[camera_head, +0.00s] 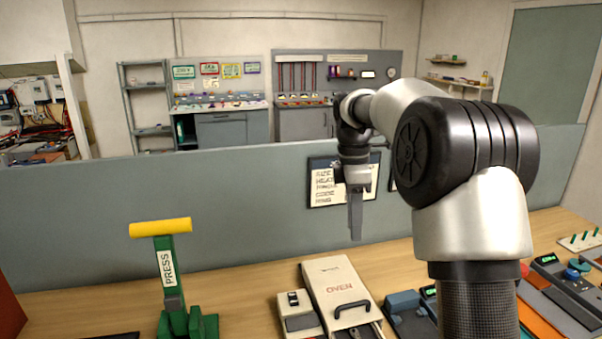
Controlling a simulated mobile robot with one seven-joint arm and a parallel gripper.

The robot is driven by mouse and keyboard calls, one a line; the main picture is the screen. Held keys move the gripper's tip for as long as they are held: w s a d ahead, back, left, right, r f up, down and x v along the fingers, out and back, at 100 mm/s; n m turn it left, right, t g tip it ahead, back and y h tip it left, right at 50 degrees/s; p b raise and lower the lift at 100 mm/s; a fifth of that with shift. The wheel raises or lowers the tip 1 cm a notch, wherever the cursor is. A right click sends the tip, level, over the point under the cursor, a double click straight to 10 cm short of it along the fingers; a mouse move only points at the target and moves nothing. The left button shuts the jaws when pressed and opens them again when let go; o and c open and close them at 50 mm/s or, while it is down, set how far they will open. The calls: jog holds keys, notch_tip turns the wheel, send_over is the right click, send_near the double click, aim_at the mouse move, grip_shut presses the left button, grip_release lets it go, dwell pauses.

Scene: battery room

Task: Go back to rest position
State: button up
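My gripper (355,218) hangs pointing down in front of the grey partition, above the back of the wooden bench. From this side view I see its grey fingers as one narrow shape, so I cannot tell whether it is open or shut. I see nothing hanging from it. My arm reaches in from the right and bends down to the gripper, hiding part of the bench on the right.
Below on the wooden bench (240,298) stand a green press (168,280) with a yellow handle, a cream oven (335,285) with a black handle, and devices at right. The grey partition (230,205) carries a notice (322,187). Shelves and workbenches stand behind it.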

jog(key=s+r+m+t, duration=0.1)
jog(key=s+r+m, duration=0.2)
jog(key=s, duration=0.3)
jog(key=s+a+r+m+t, duration=0.1)
jog(key=s+r+m+t, duration=0.15)
jog(key=s, duration=0.25)
jog(key=s+r+m, duration=0.3)
jog(key=s+m, duration=0.1)
jog(key=s, duration=0.2)
jog(key=s+f+m+t, duration=0.3)
jog(key=s+f+m, duration=0.2)
jog(key=s, duration=0.7)
jog(key=shift+s+a+m+y, duration=0.2)
jog(key=shift+m+y, duration=0.2)
jog(key=shift+m, duration=0.95)
jog(key=shift+f, duration=0.1)
